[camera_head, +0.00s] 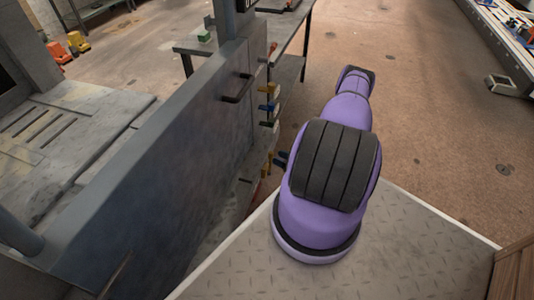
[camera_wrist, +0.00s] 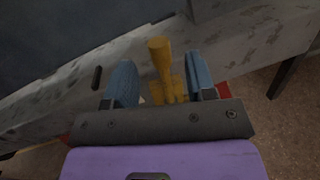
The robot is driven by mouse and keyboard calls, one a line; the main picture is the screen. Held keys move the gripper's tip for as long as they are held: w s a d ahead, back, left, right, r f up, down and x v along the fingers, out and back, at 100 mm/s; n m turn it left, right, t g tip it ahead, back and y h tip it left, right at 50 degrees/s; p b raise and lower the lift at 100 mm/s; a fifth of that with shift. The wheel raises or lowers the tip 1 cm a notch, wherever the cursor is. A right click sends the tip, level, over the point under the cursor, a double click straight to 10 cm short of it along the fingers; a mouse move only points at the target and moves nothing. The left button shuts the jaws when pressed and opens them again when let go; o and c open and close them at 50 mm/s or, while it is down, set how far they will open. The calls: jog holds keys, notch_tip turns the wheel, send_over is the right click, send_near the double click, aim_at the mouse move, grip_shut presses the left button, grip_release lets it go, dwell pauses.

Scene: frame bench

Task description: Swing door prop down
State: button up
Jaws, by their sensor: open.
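In the wrist view, a yellow rod with a blunt round end (camera_wrist: 160,55), apparently the door prop, stands out from a wider yellow base at a grey metal edge. My gripper (camera_wrist: 160,82) is open, with one blue finger on each side of the yellow piece. I see gaps between it and both fingers, so it is not gripped. In the head view, a big grey panel (camera_head: 165,150) with a dark handle (camera_head: 238,90) stands left of my purple arm.
Several coloured clamps or tools (camera_head: 268,106) hang along the panel's right edge, close to my arm. A metal workbench (camera_head: 290,45) stands behind. A long bench (camera_head: 500,45) is at the far right. The brown floor between them is mostly free.

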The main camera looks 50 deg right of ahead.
jog(key=x, duration=0.6)
jog(key=shift+w+a, duration=0.1)
grip_shut()
